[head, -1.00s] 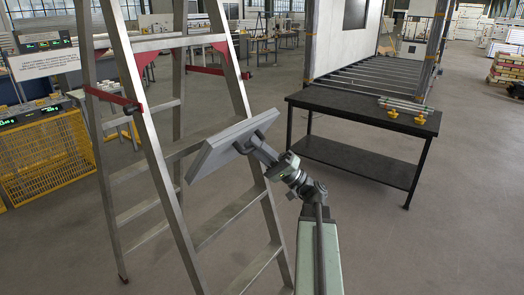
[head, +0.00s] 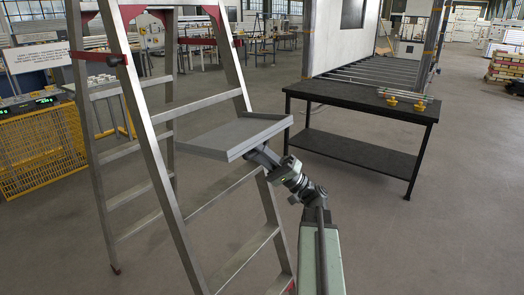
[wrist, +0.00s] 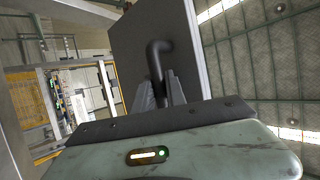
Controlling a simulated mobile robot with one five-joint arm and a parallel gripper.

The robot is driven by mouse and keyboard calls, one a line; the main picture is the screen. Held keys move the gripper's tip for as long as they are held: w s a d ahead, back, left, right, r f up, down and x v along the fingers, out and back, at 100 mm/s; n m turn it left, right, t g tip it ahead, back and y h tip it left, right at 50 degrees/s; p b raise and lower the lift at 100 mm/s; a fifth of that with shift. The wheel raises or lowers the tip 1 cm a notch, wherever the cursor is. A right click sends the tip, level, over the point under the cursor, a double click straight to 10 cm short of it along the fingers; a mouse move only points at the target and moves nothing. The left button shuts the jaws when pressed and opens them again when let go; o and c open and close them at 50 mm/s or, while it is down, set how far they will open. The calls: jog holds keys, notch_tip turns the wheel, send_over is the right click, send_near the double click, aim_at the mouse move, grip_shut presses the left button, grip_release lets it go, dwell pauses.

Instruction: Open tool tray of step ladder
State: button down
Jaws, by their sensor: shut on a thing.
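The aluminium step ladder (head: 165,150) stands spread open on the floor. Its grey tool tray (head: 225,138) sticks out from the ladder's side facing me and lies close to level, with a low raised rim. My gripper (head: 253,153) is at the tray's near edge, reaching up from the lower right. In the wrist view, the fingers (wrist: 159,92) are shut on a black hooked handle (wrist: 156,55) attached to the dark face of the tray (wrist: 135,40). The fingers partly hide the handle's lower end.
A black two-shelf table (head: 355,110) stands behind and to the right, with yellow-footed bars (head: 405,100) on top. A yellow mesh crate (head: 38,150) is at the left. The floor (head: 460,200) at the right is clear.

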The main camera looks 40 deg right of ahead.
jog(key=f+y+b, duration=0.1)
jog(key=f+n+y+b, duration=0.1)
jog(key=b, duration=0.1)
jog(key=shift+w+a+f+n+g, duration=0.15)
jog(key=shift+w+f+n+g, duration=0.15)
jog(key=shift+g, duration=0.1)
jog(key=shift+r, duration=0.1)
jog(key=c, duration=1.4)
grip_release()
jog(key=shift+w, duration=0.1)
jog(key=shift+o, duration=0.2)
